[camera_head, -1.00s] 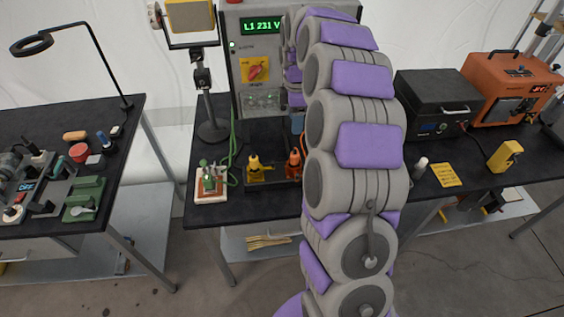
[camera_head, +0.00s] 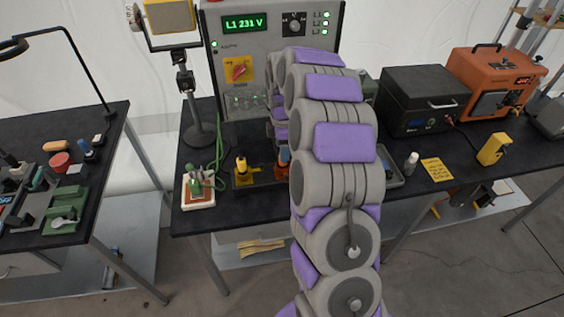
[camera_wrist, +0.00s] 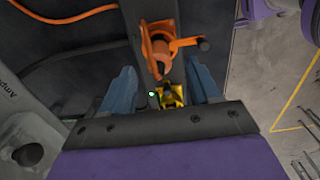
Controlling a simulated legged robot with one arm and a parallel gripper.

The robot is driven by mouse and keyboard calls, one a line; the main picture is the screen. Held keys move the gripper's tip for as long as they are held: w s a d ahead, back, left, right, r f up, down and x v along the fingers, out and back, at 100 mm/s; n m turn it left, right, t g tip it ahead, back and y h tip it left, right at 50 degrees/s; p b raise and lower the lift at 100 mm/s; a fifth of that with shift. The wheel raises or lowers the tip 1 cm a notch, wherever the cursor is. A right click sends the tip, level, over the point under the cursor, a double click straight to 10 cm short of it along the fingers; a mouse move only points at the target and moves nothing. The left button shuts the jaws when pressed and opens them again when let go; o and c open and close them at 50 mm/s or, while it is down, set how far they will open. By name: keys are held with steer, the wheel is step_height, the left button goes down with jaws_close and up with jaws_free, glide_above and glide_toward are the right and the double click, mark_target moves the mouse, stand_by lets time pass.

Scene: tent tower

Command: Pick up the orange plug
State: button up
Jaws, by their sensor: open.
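The orange plug (camera_wrist: 157,48) stands upper middle in the wrist view, with an orange arm sticking out to its right. It lies just ahead of my open gripper (camera_wrist: 162,82), roughly in line with the gap between the two blue-grey fingers. I cannot tell whether either finger touches it. In the head view only a sliver of the orange plug (camera_head: 284,157) shows beside my arm, which hides most of my gripper there. A small yellow part (camera_wrist: 172,96) with a green light beside it shows between the finger bases.
A yellow plug (camera_head: 241,173) stands left of the orange one in a dark tray. A green-cabled device (camera_head: 199,188) is further left. The grey panel (camera_head: 215,95) rises behind. An orange cable (camera_wrist: 75,20) runs at the wrist view's upper left.

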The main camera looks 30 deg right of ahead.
steer(key=f+b, duration=0.1)
steer(key=f, duration=0.4)
steer(key=shift+d+b, duration=0.2)
steer(key=shift+b, duration=0.2)
steer(key=shift+a, duration=0.15)
steer(key=shift+c, duration=0.4)
steer(key=c, duration=1)
steer(key=shift+w+r, duration=0.1)
steer(key=shift+r, duration=0.05)
